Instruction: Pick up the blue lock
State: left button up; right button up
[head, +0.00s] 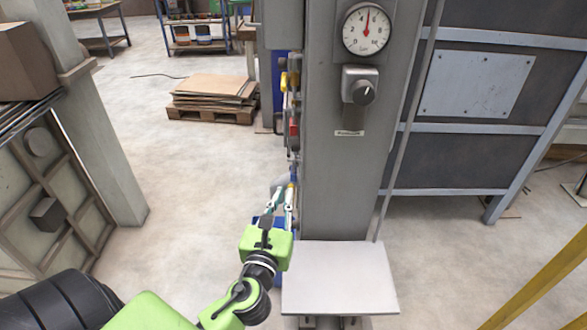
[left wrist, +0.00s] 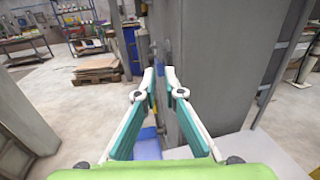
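My left gripper (head: 284,190) is raised beside the left side of the grey machine column (head: 345,150). Its fingers lean towards each other, with a gap between the tips in the left wrist view (left wrist: 160,72), and nothing is visibly held. A small blue spot (head: 293,178) at the column's side, close to the fingertips, may be the blue lock; it is too small to be sure. Red (head: 294,127) and yellow (head: 290,81) pieces are higher on the same side. The right gripper is not in view.
A blue bin (left wrist: 147,146) is low beside the column, partly hidden by my gripper. A pale plate (head: 338,278) juts out at the column's front. A grey post (head: 95,130) stands left, with open floor (head: 190,165) between. A pallet with cardboard (head: 214,92) lies behind.

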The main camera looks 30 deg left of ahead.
aim_at(291, 172)
pick_arm(q)
jog(key=x, duration=0.3)
jog(key=p+x, duration=0.1)
jog(key=x, duration=0.1)
jog(key=p+x, duration=0.1)
jog(key=x, duration=0.2)
jog(key=shift+w+a+r, duration=0.15)
jog(key=shift+w+r, duration=0.1)
jog(key=shift+w, duration=0.05)
jog(key=shift+w+a+f, duration=0.1)
jog(key=shift+w, duration=0.3)
jog(key=shift+s, duration=0.1)
jog(key=shift+c, duration=0.4)
grip_shut()
